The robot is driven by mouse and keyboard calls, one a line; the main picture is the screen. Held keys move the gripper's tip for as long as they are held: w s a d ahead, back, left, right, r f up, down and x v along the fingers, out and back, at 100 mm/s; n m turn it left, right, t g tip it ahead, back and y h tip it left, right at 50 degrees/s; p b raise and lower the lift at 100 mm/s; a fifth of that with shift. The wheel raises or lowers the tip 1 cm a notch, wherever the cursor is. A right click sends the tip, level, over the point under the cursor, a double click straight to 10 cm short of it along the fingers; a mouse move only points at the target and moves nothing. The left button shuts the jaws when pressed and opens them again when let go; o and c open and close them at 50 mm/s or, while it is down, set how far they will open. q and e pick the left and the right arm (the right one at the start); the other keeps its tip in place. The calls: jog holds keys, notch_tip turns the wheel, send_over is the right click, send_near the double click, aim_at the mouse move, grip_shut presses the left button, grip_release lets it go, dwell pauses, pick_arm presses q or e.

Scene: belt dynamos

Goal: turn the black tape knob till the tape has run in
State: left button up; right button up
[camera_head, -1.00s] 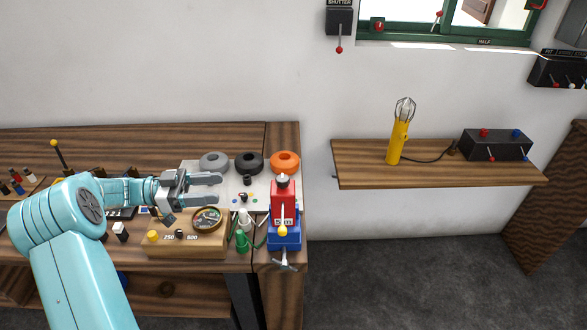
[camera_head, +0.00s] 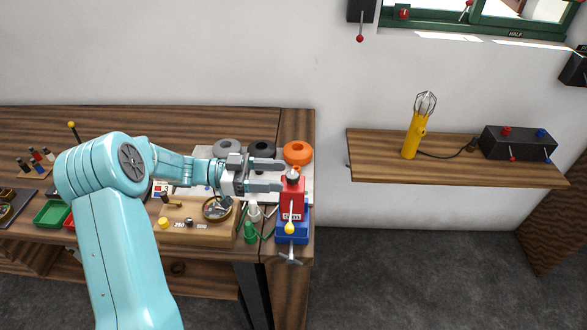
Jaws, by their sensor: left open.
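A black ring-shaped piece (camera_head: 262,149), perhaps the black tape, lies at the back of the bench between a grey ring (camera_head: 227,147) and an orange ring (camera_head: 298,152). I cannot tell whether it has its own knob; no run of tape shows. A red block (camera_head: 291,193) with a white label stands on a blue clamp (camera_head: 292,230) at the bench's right end, with a small grey-and-dark knob (camera_head: 293,173) on top. My left gripper (camera_head: 282,175) is open and empty, its fingers pointing right, their tips close to this knob. Contact cannot be told. My right gripper is out of view.
A green bottle (camera_head: 250,231) and a wooden box (camera_head: 190,222) marked 250 and 500 stand in front of my gripper. A round dish (camera_head: 216,208) sits on the box. A wall shelf (camera_head: 450,169) with a yellow lamp (camera_head: 415,130) is to the right, past a gap.

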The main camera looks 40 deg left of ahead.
aim_at(292, 175)
pick_arm(q)
jog(key=x, duration=0.4)
jog(key=shift+r+p, duration=0.1)
jog(key=shift+p, duration=0.3)
jog(key=shift+w+d, duration=0.25)
jog(key=shift+d, duration=0.1)
jog(key=shift+a, duration=0.1)
jog(key=c, duration=0.9)
jog(key=shift+c, duration=0.2)
jog(key=shift+n+t, duration=0.3)
jog(key=shift+t, duration=0.1)
jog(key=n+t+y, duration=0.1)
jog(key=n+t+y+b, duration=0.1)
jog(key=shift+f+t+b, duration=0.25)
jog(key=shift+t+b, duration=0.05)
jog(key=n+t+y+b, duration=0.1)
jog(key=n+y+b, duration=0.1)
jog(key=y+b, duration=0.1)
jog(key=n+t+y+b, duration=0.2)
jog(key=n+y+b, duration=0.1)
jog(key=y+b, duration=0.1)
jog(key=n+t+y+b, duration=0.2)
jog(key=y+b, duration=0.1)
jog(key=b, duration=0.1)
jog(key=shift+f+y, duration=0.15)
jog(key=shift+y, duration=0.15)
jog(key=shift+r+n+y+b, duration=0.25)
jog(key=shift+n+y+b, duration=0.5)
jog(key=shift+b, duration=0.2)
